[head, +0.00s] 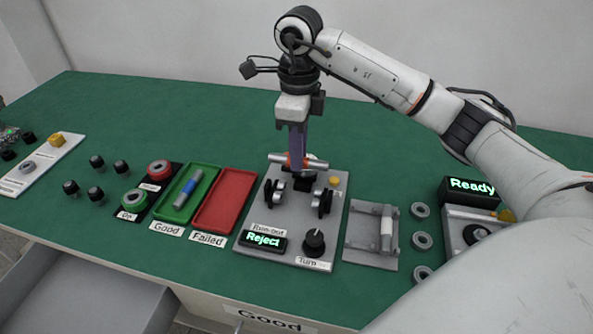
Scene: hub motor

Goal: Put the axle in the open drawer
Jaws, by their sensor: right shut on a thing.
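My right gripper (298,155) reaches down from above and is shut on an axle (316,163), a silver rod with an orange-red band at its middle. The axle lies about level over the back of the grey run-out tester (245,239), behind its black wheels; I cannot tell exactly how high it is. The tester's display (263,240) reads "Reject". An open grey drawer (85,300) sticks out below the table at the lower left, partly cut off by the frame edge. My left gripper is not in view.
A green tray (171,214) labelled Good holds a blue-banded axle (188,188). The red Failed tray (226,200) is empty. A grey stand (370,257) holds a pale cylinder, with several rings beside it. Several black knobs stand at the left. The back of the green table is clear.

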